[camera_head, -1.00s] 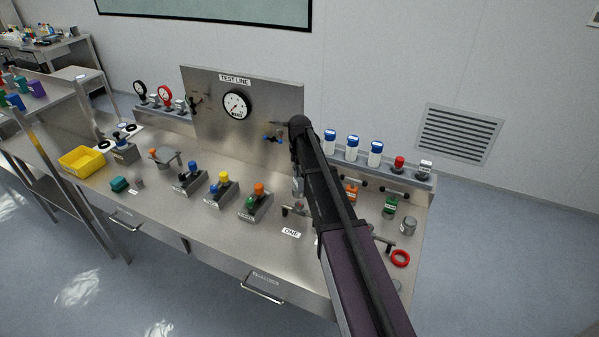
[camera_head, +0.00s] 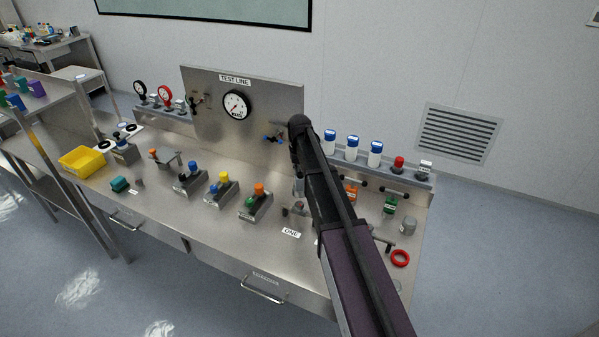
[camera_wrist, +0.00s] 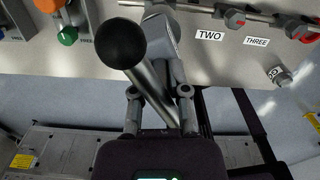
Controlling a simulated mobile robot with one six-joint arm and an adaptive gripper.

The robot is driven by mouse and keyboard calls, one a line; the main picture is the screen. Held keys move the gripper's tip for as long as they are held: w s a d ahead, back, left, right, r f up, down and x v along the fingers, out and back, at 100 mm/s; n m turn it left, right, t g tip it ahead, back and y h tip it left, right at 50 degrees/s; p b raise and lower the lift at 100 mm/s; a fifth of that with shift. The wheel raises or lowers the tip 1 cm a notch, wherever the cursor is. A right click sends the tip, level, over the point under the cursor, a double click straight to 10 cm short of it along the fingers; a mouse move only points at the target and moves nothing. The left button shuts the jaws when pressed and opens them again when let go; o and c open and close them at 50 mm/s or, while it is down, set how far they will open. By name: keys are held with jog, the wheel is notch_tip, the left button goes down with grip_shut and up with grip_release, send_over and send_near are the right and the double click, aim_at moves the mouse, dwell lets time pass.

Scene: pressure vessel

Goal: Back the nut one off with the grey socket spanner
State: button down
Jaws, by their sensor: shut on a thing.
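My gripper (camera_wrist: 159,93) is shut on the grey socket spanner (camera_wrist: 152,84), between its two fingers in the wrist view. The spanner has a metal cross bar with a black ball end towards the camera. Its grey body (camera_wrist: 162,38) reaches down towards the bench, where nut one would be hidden behind it; I cannot tell whether the socket sits on the nut. In the head view my arm covers most of the gripper and spanner. The ONE label (camera_head: 291,232) lies on the bench, with small fittings (camera_head: 298,208) just behind it.
Nut two (camera_wrist: 235,19) and nut three (camera_wrist: 294,28) stand right of the spanner along a rod, with labels. An orange-topped valve block (camera_head: 256,201) stands left. A red ring (camera_head: 400,258) lies at the bench's right end. The gauge panel (camera_head: 236,102) rises behind.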

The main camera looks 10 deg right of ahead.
aim_at(299, 186)
jog(key=m, duration=0.4)
jog(key=shift+r, duration=0.25)
jog(key=m, duration=0.4)
jog(key=shift+r+m+p, duration=0.15)
jog(key=shift+m+p, duration=0.15)
jog(key=shift+p, duration=0.05)
jog(key=shift+f, duration=0.25)
jog(key=shift+f+b, duration=3.7)
jog(key=shift+b, duration=0.25)
jog(key=shift+f, duration=0.1)
jog(key=shift+a+n, duration=0.1)
jog(key=shift+n, duration=0.4)
